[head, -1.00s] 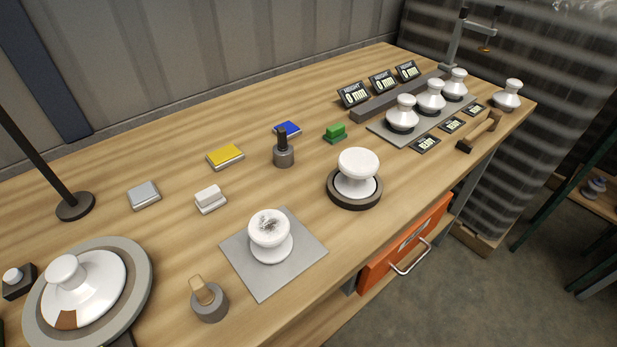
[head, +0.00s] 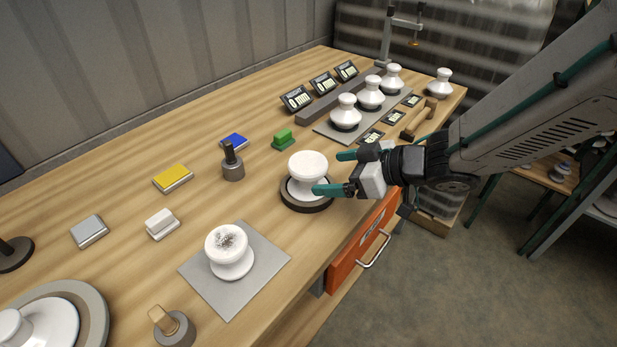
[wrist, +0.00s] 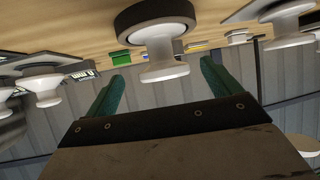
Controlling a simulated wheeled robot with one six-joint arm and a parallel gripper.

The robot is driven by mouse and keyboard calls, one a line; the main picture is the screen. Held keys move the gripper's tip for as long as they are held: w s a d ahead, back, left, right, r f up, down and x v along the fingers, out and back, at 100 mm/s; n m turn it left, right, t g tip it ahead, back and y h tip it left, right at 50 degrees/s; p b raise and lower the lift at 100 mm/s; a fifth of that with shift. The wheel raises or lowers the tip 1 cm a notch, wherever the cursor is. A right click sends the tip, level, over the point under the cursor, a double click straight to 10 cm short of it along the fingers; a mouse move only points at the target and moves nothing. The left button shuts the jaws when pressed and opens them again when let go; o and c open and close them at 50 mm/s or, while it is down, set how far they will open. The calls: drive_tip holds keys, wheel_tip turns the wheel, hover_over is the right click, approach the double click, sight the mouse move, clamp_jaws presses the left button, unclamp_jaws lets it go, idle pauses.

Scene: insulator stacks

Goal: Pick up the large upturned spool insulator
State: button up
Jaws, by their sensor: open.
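The large white spool insulator (head: 306,164), wide disc uppermost, stands upright in a dark round ring base (head: 306,207) near the bench's front edge. In the wrist view the spool (wrist: 163,70) appears upside down, between and just beyond my fingers. My gripper (head: 328,173) is open, with its teal fingers reaching in from the right at the spool's height. The near finger overlaps the spool's lower part in the head view; I cannot tell whether it touches. The fingers also show in the wrist view (wrist: 164,72).
Another white spool (head: 230,252) with a dark-speckled top stands on a grey mat (head: 262,258). Several insulators stand on a grey plate (head: 325,131) at the back right. A dark-handled weight (head: 232,165) and green block (head: 283,139) are behind the spool. An orange drawer (head: 350,262) is below.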

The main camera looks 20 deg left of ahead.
sight(308, 174)
drive_tip(key=x, duration=0.7)
drive_tip(key=shift+s+a+f, duration=0.1)
drive_tip(key=shift+a+f, duration=0.05)
drive_tip(key=shift+a, duration=0.1)
clamp_jaws()
